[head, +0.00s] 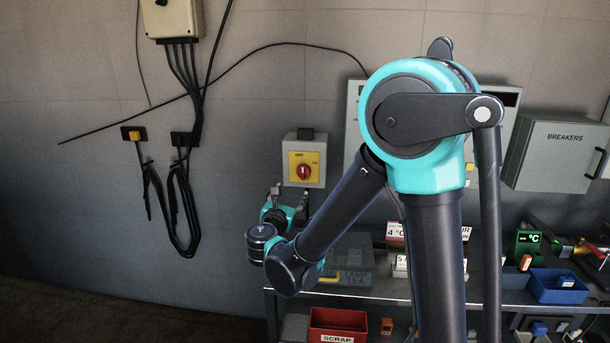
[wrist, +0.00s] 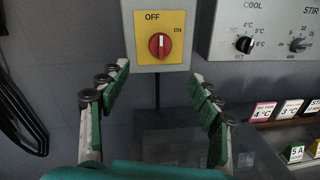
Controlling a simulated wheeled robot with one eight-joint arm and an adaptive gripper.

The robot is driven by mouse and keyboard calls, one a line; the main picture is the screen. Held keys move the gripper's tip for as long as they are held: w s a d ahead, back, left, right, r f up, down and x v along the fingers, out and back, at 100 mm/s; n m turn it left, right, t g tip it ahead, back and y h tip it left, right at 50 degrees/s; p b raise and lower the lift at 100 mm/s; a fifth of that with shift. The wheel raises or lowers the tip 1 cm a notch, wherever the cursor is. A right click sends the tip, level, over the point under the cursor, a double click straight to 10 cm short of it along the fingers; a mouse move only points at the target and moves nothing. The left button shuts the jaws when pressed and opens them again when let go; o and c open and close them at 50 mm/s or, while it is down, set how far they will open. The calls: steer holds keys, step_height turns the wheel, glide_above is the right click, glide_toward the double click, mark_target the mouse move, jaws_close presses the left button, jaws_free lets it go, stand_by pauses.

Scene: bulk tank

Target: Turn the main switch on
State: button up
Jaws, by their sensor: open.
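The main switch is a red rotary knob (head: 304,172) on a yellow plate, on the front of a pale grey wall box (head: 304,138). In the wrist view the knob (wrist: 160,44) shows upper centre, with OFF printed above and ON to the right. Its pale mark stands upright, toward OFF. My gripper (head: 289,194) is below the switch box in the head view, partly hidden behind my own arm. In the wrist view my gripper (wrist: 158,82) is open and empty, its green-padded fingers spread to either side below the knob. No finger appears to touch the knob.
A panel with COOL and STIR dials (wrist: 259,30) is right of the switch box. A BREAKERS cabinet (head: 562,150) is farther right. Below stands a shelf (head: 390,298) with labels, a blue bin (head: 557,287) and a red SCRAP bin (head: 337,326). Cables (head: 178,215) hang at left.

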mark_target(302, 173)
steer(key=w, duration=0.5)
steer(key=w+d, duration=0.1)
steer(key=w, duration=0.4)
steer(key=w+d, duration=0.1)
steer(key=w, duration=0.4)
steer(key=shift+w, duration=0.15)
steer(key=shift+c, duration=0.2)
steer(key=c, duration=1.1)
steer(key=shift+c, duration=0.2)
